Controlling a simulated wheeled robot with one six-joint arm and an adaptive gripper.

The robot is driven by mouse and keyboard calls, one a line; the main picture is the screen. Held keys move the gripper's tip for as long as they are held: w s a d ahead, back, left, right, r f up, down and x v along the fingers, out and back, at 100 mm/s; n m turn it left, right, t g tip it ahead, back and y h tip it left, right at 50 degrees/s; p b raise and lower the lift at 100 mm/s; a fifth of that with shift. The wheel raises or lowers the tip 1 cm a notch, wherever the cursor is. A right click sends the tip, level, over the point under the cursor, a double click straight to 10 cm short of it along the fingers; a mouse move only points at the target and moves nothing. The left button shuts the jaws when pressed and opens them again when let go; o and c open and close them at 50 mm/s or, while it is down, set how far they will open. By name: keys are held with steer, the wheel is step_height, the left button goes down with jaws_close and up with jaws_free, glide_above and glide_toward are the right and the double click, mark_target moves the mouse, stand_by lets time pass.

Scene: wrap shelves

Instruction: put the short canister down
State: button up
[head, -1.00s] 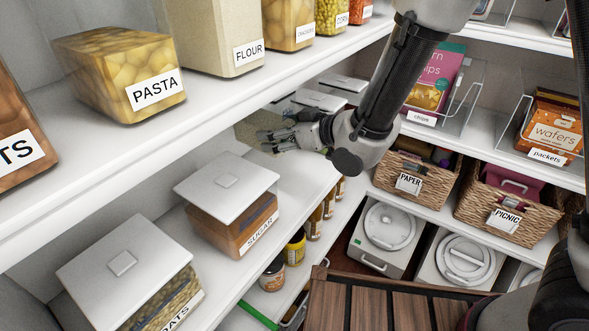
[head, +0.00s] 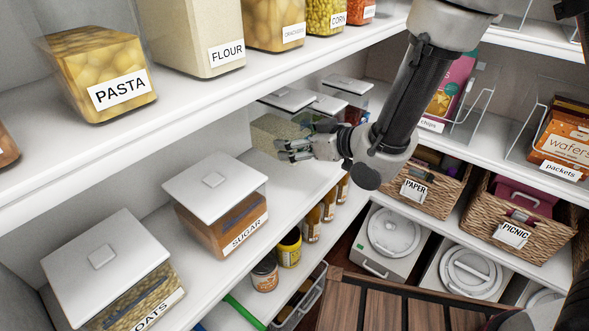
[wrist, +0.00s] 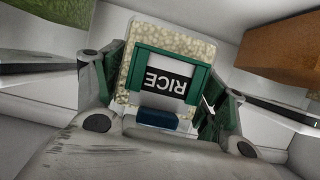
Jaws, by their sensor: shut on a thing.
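In the wrist view a short canister (wrist: 178,35) with pale speckled contents carries a RICE label that reads upside down. A green frame surrounds the label, and a dark blue block (wrist: 165,120) is just below it. My gripper (wrist: 165,95) is shut on this canister, with a finger at each side of it. In the head view my gripper (head: 293,150) is over the middle shelf, pointing left at its back part. A pale canister with a white lid (head: 287,98) shows just beyond the fingers. I cannot tell from the head view whether its base touches the shelf.
The sugar canister (head: 225,220) and oats canister (head: 125,290) stand nearer on the same shelf (head: 300,185). Other lidded canisters (head: 345,85) stand farther along. The upper shelf (head: 190,95) overhangs with pasta and flour. Bare shelf lies between the sugar and my gripper.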

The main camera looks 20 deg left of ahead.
step_height(320, 180, down, 7)
steer(key=shift+f, duration=0.2)
steer(key=shift+f, duration=0.15)
stand_by(0.3)
steer(key=o, duration=1.7)
steer(key=shift+c, duration=0.2)
